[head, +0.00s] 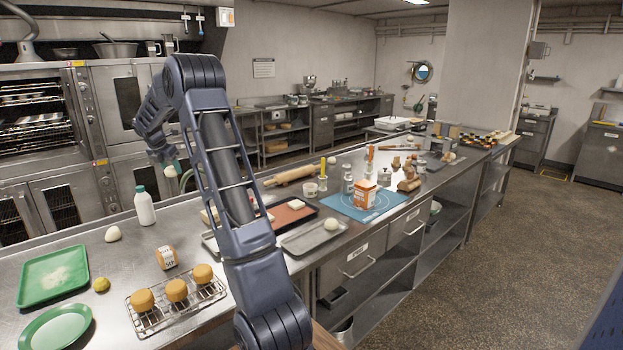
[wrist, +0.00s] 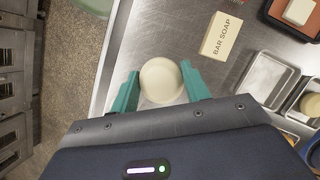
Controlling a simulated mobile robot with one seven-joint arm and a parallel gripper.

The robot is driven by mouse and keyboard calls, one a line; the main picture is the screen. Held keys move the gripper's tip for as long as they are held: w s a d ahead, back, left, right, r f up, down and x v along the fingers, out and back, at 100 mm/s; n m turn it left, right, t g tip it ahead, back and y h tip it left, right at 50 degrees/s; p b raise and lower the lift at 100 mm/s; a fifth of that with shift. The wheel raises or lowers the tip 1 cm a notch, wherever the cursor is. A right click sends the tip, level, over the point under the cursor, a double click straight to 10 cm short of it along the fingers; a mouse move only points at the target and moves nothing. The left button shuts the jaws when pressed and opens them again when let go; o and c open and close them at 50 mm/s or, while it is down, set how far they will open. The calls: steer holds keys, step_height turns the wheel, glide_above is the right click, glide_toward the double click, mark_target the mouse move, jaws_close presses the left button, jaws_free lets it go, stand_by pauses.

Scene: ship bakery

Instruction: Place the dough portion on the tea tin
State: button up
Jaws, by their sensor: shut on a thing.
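My gripper (head: 171,165) is raised over the far side of the left part of the counter in the head view. In the wrist view its teal fingers (wrist: 160,88) are shut on a round, cream dough portion (wrist: 160,76), held above the steel surface. The dough portion also shows small in the head view (head: 170,171). An orange and white box-shaped container (head: 366,196), which looks like the tea tin, stands upright on a blue mat, well to the right of my gripper. Its label is too small to read. It is not seen in the wrist view.
A white bottle (head: 144,207) stands below my gripper. A bar soap box (wrist: 220,36) and metal trays (wrist: 268,78) lie right of the dough in the wrist view. A rolling pin (head: 292,175), jars (head: 347,184) and another pale ball (head: 330,225) are near the mat.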

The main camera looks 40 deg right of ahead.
steer(key=s+d+r+m+g, duration=0.1)
steer(key=s+d+m, duration=0.1)
steer(key=d, duration=0.8)
steer(key=s+d+r+m, duration=0.1)
steer(key=s+d+r, duration=0.1)
steer(key=d, duration=0.9)
step_height(320, 180, up, 8)
steer(key=m+g, duration=0.4)
steer(key=m, duration=0.6)
glide_above(369, 183)
steer(key=a, duration=0.1)
steer(key=f, duration=1.9)
steer(key=shift+w+a, duration=0.2)
steer(key=shift+w, duration=0.2)
steer(key=shift+f, duration=0.15)
steer(key=o, duration=1)
